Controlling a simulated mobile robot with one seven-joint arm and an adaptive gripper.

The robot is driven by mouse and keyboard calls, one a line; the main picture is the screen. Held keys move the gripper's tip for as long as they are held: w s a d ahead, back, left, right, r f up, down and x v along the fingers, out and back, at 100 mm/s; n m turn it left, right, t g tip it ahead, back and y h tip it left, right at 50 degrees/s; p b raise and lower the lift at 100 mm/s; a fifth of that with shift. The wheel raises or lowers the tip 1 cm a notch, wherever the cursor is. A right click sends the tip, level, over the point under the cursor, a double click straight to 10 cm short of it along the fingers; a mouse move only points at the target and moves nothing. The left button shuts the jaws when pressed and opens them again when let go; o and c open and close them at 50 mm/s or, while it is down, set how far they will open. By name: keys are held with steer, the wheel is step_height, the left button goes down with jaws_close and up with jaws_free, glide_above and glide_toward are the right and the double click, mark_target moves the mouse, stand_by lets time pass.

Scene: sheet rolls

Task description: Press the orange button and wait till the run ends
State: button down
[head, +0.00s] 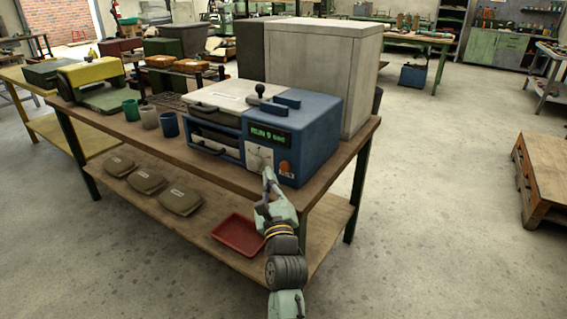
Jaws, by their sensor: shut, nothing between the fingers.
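The blue machine (318,120) stands on the wooden bench near its right end. Its front panel has a green-lit display (270,136), hard to read in full, and a pale plate with a dial (259,157). The orange button (285,167) sits low on the right of that panel. My gripper (267,172) is shut and empty, in front of the panel, just left of the orange button and over the lower part of the pale plate. I cannot tell whether its tip touches the panel.
A large grey box (320,65) stands behind the machine. Three cups (150,118) and a yellow machine (88,78) are to the left on the bench. A red tray (238,236) and several folded bags (147,181) lie on the lower shelf.

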steer(key=shift+s+a+p, duration=0.5)
steer(key=shift+s+a, duration=0.1)
steer(key=shift+s, duration=0.25)
